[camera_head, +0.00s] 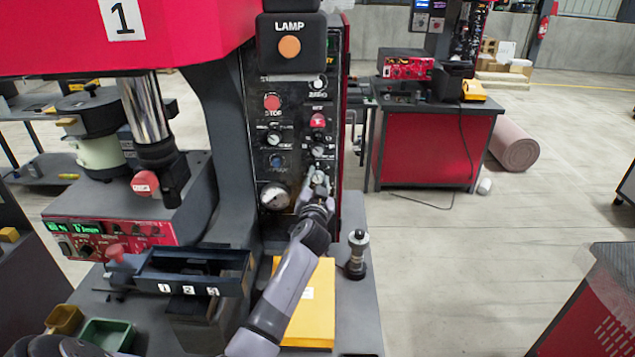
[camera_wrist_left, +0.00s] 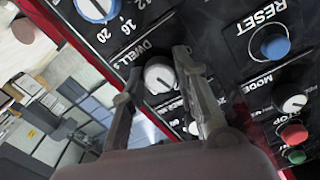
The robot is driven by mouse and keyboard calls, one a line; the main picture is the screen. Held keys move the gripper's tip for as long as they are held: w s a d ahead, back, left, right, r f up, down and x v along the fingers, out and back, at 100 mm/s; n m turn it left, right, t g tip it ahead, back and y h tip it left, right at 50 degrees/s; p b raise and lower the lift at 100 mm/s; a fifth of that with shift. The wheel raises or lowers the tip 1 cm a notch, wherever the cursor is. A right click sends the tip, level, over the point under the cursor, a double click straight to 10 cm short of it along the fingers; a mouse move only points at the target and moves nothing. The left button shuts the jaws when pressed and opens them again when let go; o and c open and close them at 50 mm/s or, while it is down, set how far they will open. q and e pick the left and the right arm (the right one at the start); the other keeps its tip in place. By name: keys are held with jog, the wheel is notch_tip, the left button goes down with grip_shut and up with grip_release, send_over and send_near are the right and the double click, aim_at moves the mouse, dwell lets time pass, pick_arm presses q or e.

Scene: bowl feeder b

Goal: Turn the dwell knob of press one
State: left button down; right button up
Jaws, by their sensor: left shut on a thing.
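Press one has a red head (camera_head: 180,40) with a "1" plate and a dark control panel (camera_head: 295,110) in the head view. The dwell knob (camera_wrist_left: 157,77) is a small round pale knob with a "DWELL S" label in the left wrist view. My left gripper (camera_wrist_left: 158,64) has one finger on each side of this knob and is shut on it. In the head view the left gripper (camera_head: 319,180) is at the lower right of the panel and hides the knob. The knob's pointer is hard to read. My right gripper is not in view.
Near the dwell knob are a blue RESET button (camera_wrist_left: 275,46), a MODE knob (camera_wrist_left: 294,103) and a larger numbered dial (camera_wrist_left: 97,8). Below the panel lie a yellow folder (camera_head: 312,300) and a dark tray (camera_head: 190,278). A black-and-silver knobbed post (camera_head: 357,255) stands right of the arm.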

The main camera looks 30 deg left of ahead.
pick_arm(q)
jog(key=m, duration=0.5)
jog(key=shift+m, duration=0.3)
jog(key=m+p, duration=0.1)
jog(key=m, duration=0.4)
jog(key=shift+m+y+p, duration=0.3)
jog(key=shift+m, duration=0.3)
jog(key=c, duration=1.2)
grip_release()
jog(key=shift+c, duration=0.2)
jog(key=v, duration=1.2)
jog(key=shift+r, duration=0.2)
